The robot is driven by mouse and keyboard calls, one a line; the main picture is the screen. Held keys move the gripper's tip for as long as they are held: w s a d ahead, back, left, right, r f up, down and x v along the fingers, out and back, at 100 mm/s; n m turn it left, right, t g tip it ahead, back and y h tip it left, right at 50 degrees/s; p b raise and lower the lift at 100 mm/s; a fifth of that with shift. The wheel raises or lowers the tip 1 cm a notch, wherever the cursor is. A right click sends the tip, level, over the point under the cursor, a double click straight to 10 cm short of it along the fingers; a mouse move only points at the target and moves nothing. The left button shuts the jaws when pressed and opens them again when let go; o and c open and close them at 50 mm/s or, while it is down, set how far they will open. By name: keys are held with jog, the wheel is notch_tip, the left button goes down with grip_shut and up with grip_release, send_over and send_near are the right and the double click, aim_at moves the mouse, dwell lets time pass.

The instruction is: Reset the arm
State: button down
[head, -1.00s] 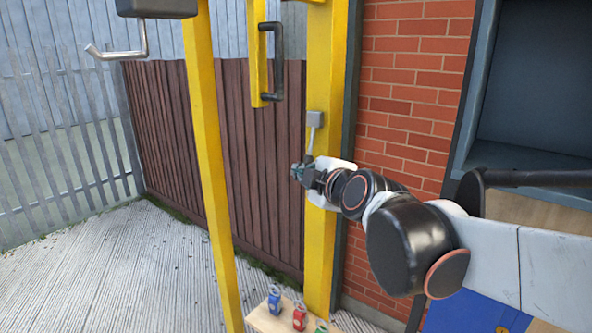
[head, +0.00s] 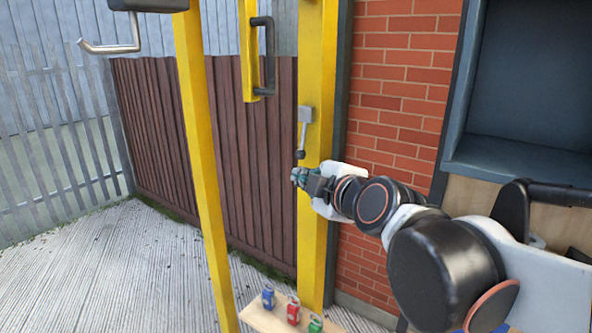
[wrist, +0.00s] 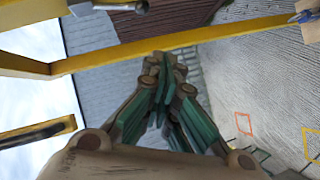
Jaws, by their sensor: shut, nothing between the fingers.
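My arm reaches in from the right in the head view. My gripper (head: 299,177) is in front of the right yellow post, just below a small grey lever box (head: 305,115) with a short stalk and dark knob hanging from it. In the wrist view my gripper (wrist: 163,62) shows its green-padded fingers shut together with nothing between them. Whether the fingertips touch the post cannot be told.
Yellow posts (head: 205,170) stand left and right, with a black handle (head: 266,55) above. A wooden shelf (head: 262,322) below holds blue, red and green cans (head: 293,310). A brick wall (head: 398,90) and blue-grey recess (head: 520,80) lie right. Open paving lies left.

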jog(key=s+d+f+m+g+h+b, duration=0.1)
jog(key=s+d+f+m+b, duration=0.4)
jog(key=f, duration=0.9)
jog(key=s+d+f+m+g+h+b, duration=0.2)
jog(key=s+d+f+m+b, duration=0.3)
jog(key=f, duration=0.9)
jog(key=s+d+f+m+g+h+b, duration=0.2)
jog(key=s+d+f+m+g+b, duration=0.2)
jog(key=s+f+m+b, duration=0.3)
jog(key=s+d+f+b, duration=0.1)
jog(key=s+f+b, duration=0.2)
jog(key=f+b, duration=0.2)
notch_tip(320, 180, down, 2)
jog(key=shift+f+m, duration=0.1)
jog(key=shift+m, duration=0.2)
